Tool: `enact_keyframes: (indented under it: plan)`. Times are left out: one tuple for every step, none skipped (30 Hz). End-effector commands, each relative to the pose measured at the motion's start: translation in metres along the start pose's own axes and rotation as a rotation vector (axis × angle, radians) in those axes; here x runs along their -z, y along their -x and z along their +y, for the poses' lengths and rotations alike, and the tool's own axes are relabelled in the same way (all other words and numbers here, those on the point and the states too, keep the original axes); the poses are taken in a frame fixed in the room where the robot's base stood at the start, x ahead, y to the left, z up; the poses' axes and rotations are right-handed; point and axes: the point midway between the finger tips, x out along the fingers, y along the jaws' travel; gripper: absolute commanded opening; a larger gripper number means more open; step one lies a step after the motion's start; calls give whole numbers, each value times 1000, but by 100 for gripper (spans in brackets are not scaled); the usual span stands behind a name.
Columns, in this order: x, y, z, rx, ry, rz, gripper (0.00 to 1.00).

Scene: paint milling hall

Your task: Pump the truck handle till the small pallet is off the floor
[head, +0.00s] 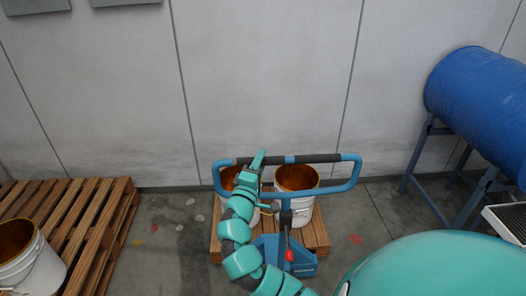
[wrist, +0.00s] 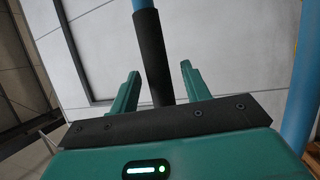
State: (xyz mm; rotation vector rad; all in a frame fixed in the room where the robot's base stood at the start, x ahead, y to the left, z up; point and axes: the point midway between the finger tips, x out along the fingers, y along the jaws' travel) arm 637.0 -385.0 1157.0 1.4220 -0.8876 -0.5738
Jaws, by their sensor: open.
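The truck handle (head: 343,188) is a blue loop with black grips along its top bar, standing upright in the head view. The truck's blue base (head: 300,265) has a red part (head: 289,255). The small wooden pallet (head: 319,235) is behind it, partly hidden; any gap below it cannot be made out.
Two white buckets, one at the right (head: 302,210), stand on the small pallet. A larger pallet (head: 105,215) with a white bucket (head: 35,265) is at the left. A blue drum (head: 475,95) lies on a stand (head: 416,165) at the right. A grey wall (head: 265,80) closes the back.

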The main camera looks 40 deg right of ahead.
Motion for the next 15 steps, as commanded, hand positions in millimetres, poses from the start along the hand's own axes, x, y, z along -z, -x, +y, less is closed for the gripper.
enact_keyframes:
  plan:
    - [-1,-9,4,0,0,-4,47]
    - [-1,-14,4,0,0,-5,47]
    - [-1,-18,3,0,0,-6,47]
    - [-1,-21,3,0,0,-5,47]
    - [-1,-24,3,-1,0,-4,47]
    - [0,-27,2,-1,-1,-2,47]
    - [0,-28,2,-1,-1,-2,47]
    - [0,-30,2,-1,-2,-1,47]
    - [0,-31,1,0,-2,-1,47]
    - [0,-32,1,0,-2,-1,47]
    - [0,-32,1,0,-2,-1,47]
    - [0,-33,1,0,-2,-1,47]
    - [0,-33,1,0,-2,0,47]
    - [0,-33,0,-1,-2,0,47]
    - [0,-33,0,-1,-2,0,47]
